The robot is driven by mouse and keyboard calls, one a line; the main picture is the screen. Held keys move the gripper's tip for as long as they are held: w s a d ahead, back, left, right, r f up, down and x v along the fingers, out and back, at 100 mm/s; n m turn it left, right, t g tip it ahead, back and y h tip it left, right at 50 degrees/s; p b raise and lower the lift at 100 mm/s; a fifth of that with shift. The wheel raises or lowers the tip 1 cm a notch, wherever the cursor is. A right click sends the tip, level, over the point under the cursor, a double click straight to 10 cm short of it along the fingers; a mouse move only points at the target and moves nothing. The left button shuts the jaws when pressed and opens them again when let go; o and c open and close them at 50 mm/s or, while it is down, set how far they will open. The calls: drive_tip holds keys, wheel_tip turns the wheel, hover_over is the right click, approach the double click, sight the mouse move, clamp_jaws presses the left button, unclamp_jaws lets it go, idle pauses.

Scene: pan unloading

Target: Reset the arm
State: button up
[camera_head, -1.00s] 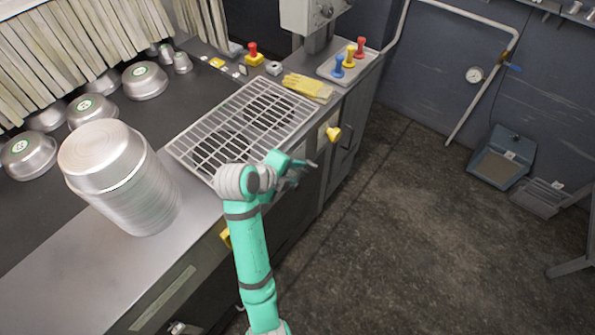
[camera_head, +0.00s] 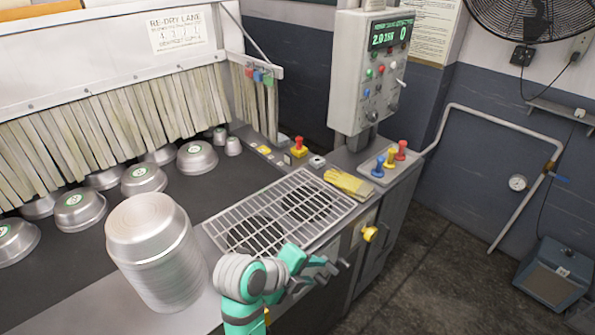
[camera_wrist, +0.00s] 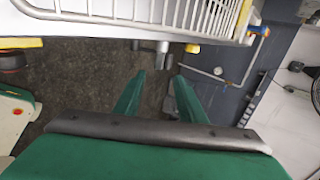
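A tall stack of metal pans (camera_head: 160,250) stands on the counter left of my arm. Several pans (camera_head: 145,180) lie on the dark belt before the strip curtain (camera_head: 95,122). A control box (camera_head: 372,75), yellow gloves (camera_head: 348,184) and a tray of coloured knobs (camera_head: 372,174) are at the right.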

drive_tip(key=shift+d, duration=0.1)
drive_tip(key=s+d+f+n+t+y, duration=0.1)
drive_tip(key=s+f+n+t, duration=0.25)
drive_tip(key=f+n, duration=0.45)
drive_tip(key=s+f+n+t+y, duration=0.25)
drive_tip(key=s+f+n, duration=0.3)
drive_tip(key=n, duration=0.55)
drive_tip(key=s+a+f+n+t+y, duration=0.1)
drive_tip(key=s+a+n+y, duration=0.15)
drive_tip(key=s, duration=0.35)
drive_tip(key=s+a+f+n+t+y, duration=0.1)
drive_tip(key=s+a+n, duration=0.25)
drive_tip(key=s, duration=0.25)
drive_tip(key=s+a+r+n+t, duration=0.1)
drive_tip(key=s+a+r+n, duration=0.1)
drive_tip(key=s+r, duration=0.4)
drive_tip(key=s+n, duration=0.1)
drive_tip(key=s, duration=0.4)
drive_tip(key=shift+s+r+t, duration=0.2)
drive_tip(key=shift+s+t, duration=0.05)
drive_tip(key=shift+t, duration=0.15)
